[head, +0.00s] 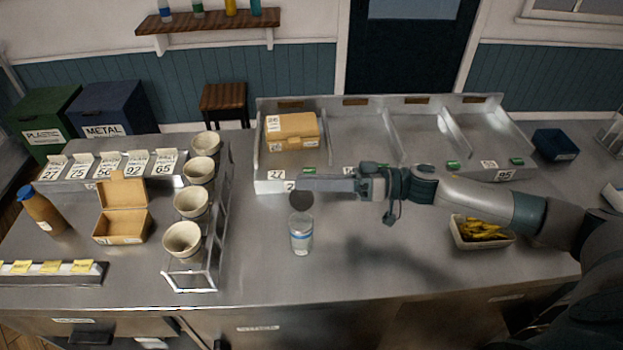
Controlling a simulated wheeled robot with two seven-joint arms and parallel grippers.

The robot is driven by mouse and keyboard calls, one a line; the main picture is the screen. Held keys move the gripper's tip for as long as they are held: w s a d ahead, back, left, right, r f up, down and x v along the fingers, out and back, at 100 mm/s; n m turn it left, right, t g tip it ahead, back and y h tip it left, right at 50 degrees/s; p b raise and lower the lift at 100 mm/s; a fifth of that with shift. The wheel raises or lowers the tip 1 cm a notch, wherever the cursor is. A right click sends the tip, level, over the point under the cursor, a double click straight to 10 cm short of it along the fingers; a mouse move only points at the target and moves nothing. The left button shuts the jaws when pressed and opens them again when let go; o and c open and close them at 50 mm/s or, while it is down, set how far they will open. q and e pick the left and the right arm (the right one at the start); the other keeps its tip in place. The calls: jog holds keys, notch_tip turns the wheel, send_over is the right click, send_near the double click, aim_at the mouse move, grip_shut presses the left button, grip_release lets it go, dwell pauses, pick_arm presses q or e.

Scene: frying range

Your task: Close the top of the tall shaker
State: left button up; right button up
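The tall shaker (301,236) is a clear, upright container with a blue and white band, standing on the steel counter near the middle. Its dark round lid (301,200) stands up at the shaker's far side, so the top looks open. My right gripper (303,184) comes in from the right, above and just beyond the lid. Its fingers show as one narrow bar pointing left, with no gap visible and nothing held. I cannot tell whether the fingers touch the lid. My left gripper is out of view.
Left of the shaker is a wire rack (215,270) with several cups. An open carton (122,225) and an orange-brown bottle (42,212) stand further left. Behind is a divided steel tray (357,150) with a closed carton (291,131). A container of yellow food (482,232) sits right. Counter around the shaker is clear.

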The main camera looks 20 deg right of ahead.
grip_shut()
